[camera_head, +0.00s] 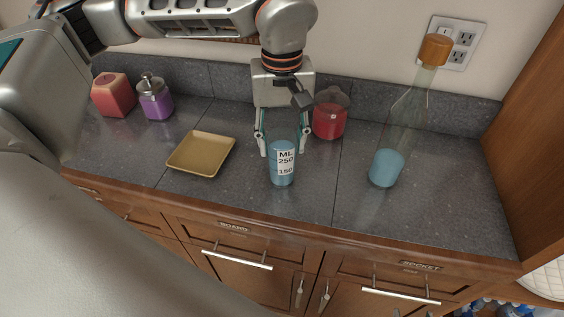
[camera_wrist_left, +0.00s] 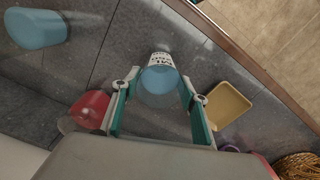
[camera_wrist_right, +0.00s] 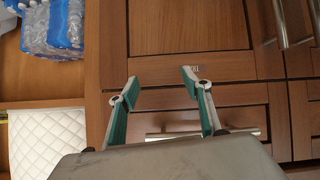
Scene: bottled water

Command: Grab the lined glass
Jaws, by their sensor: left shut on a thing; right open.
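The lined glass (camera_head: 283,168) stands upright on the dark tiled counter, with blue water inside and a white label reading ML, 250 and 150. It also shows in the left wrist view (camera_wrist_left: 159,78). My left gripper (camera_head: 283,149) comes down from behind, with one finger on each side of the glass near its upper part. It is shut on the glass. In the left wrist view, the fingertips (camera_wrist_left: 160,82) flank it. My right gripper (camera_wrist_right: 160,88) is open and empty, facing wooden cabinet fronts, and is not seen in the head view.
A tan square tray (camera_head: 201,153) lies left of the glass. A red jar (camera_head: 329,118) stands close behind the left gripper. A tall corked bottle (camera_head: 387,168) stands to the right. Purple (camera_head: 156,103) and red (camera_head: 113,97) containers stand at back left. The counter's front right is clear.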

